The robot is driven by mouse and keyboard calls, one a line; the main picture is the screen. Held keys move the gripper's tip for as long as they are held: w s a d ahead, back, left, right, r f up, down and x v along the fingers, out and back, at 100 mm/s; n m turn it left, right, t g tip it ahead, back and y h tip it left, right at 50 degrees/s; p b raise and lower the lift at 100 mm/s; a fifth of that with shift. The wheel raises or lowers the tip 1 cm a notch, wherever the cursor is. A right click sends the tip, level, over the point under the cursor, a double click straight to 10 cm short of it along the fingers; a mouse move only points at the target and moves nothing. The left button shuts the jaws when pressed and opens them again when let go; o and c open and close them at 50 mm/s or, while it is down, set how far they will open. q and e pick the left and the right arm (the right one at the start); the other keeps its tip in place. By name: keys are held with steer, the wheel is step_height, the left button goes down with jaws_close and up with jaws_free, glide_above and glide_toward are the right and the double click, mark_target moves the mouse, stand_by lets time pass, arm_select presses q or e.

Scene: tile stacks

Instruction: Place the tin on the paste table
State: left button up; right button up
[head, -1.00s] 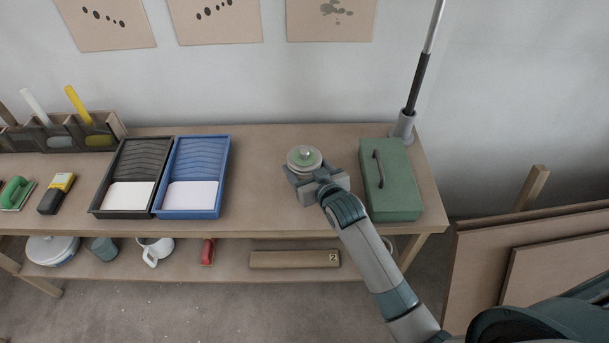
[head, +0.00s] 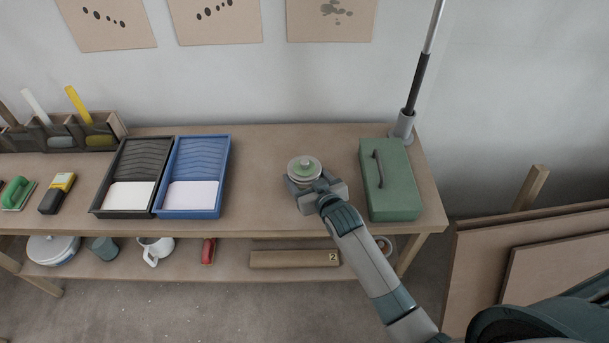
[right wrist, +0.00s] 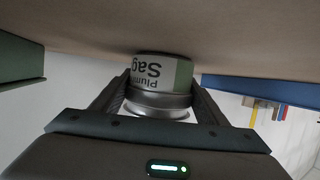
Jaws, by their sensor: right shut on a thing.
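My right gripper (head: 308,184) is shut on the tin, with one finger on each side. The tin is upright at the wooden paste table (head: 262,180), between the blue tray and the green box. In the right wrist view its base meets the tabletop, or is very close to it; I cannot tell for certain. My left gripper is not in view.
A green box (head: 392,185) with a handle stands right of the tin. A blue tray (head: 223,177) and a black tray (head: 106,186) lie to the left. A pole holder (head: 403,127) stands at the back right. The tabletop between blue tray and tin is clear.

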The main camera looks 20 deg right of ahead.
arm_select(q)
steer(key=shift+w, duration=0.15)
arm_select(e)
steer(key=o, duration=2.1)
steer(key=shift+f, duration=0.1)
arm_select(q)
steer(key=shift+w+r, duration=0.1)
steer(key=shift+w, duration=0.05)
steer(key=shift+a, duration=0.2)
arm_select(e)
steer(key=shift+s+d+r, duration=0.1)
steer(key=shift+s+r, duration=0.25)
steer(key=shift+s, duration=0.3)
steer(key=v, duration=1)
steer(key=shift+b, duration=0.35)
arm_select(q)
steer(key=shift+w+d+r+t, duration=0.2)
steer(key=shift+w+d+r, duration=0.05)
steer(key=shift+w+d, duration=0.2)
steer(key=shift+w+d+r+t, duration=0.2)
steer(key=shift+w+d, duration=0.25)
arm_select(e)
steer(key=shift+s+r, duration=0.1)
steer(key=shift+s, duration=0.25)
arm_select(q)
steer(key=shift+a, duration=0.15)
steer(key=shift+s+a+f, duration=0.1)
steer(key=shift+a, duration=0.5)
